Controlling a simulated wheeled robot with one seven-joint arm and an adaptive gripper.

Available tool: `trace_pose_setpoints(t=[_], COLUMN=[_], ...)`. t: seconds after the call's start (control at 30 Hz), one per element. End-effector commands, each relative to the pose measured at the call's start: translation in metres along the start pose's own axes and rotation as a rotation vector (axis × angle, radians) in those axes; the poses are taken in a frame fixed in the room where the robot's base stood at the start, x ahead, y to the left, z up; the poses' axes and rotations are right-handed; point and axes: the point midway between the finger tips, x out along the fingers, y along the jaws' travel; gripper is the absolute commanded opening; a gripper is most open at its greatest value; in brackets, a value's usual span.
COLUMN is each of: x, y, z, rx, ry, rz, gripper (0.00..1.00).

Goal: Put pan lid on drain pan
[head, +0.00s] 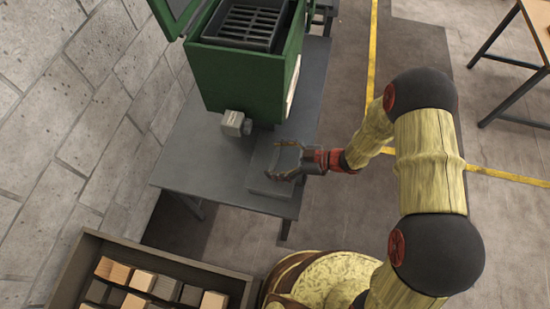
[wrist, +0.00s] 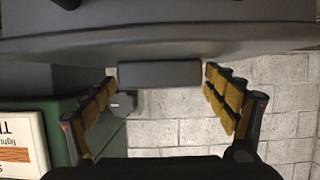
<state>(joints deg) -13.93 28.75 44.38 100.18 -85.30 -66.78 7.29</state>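A flat grey slab (head: 268,182) lies on the grey table in front of the green machine; I take it to be the pan or its lid, but cannot tell which. My gripper (head: 287,160) is low over the slab. Its fingers are spread apart. In the wrist view a plain grey block (wrist: 160,75) shows between the open fingertips (wrist: 158,82), with small gaps at both sides. A dark slotted tray (head: 250,24) sits in the top of the green machine. No separate lid is clearly visible.
The green machine (head: 238,82) has its cover raised at left, and a small grey box (head: 236,123) at its front. The grey table (head: 205,165) is bare to the slab's left. A bin (head: 165,262) of wooden blocks stands at lower left. A brick wall (head: 60,120) runs along the left.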

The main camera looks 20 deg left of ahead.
Motion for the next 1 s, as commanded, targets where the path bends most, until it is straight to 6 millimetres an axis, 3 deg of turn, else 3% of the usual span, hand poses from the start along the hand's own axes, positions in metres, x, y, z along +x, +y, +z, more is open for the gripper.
trace_pose_setpoints(t=[0.37,0.57,1.0], x=[0.000,-0.008,-0.097], y=[0.000,0.001,0.001], z=[0.000,-0.013,-0.011], rx=[0.000,-0.002,0.001], ry=[0.000,0.000,0.000], rz=[0.000,0.002,0.005], gripper=[0.93,0.93,0.93])
